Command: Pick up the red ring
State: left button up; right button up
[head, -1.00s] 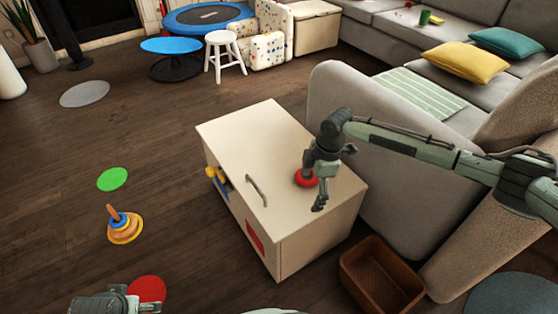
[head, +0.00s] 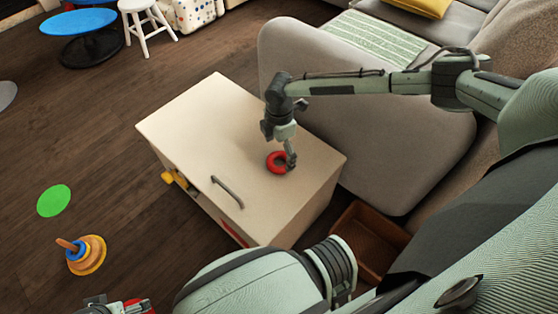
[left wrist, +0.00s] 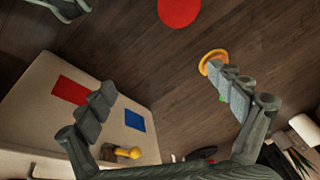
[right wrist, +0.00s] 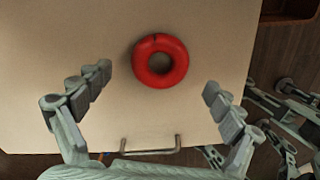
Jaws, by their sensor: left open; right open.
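The red ring (head: 277,162) lies flat on the cream top of the low cabinet. My right gripper (head: 284,152) is just above the ring in the head view and partly covers its right side. In the right wrist view the whole ring (right wrist: 161,60) shows between and a little beyond the two spread fingers (right wrist: 158,88), touching neither. My left gripper (head: 128,306) is at the bottom left edge of the head view, far from the ring. Its fingers are spread and empty in the left wrist view (left wrist: 170,95).
The cabinet (head: 190,110) has a metal handle (head: 228,191) on its top. A stacking toy (head: 88,255) and a green disc (head: 54,200) are on the floor at left. A brown basket (head: 368,240) stands right of the cabinet, and a grey sofa (head: 370,140) is behind it.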

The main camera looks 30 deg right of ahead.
aim_at(280, 164)
notch_tip(280, 164, down, 4)
jog(key=shift+r, duration=0.1)
jog(key=shift+d, duration=0.1)
jog(key=c, duration=1.2)
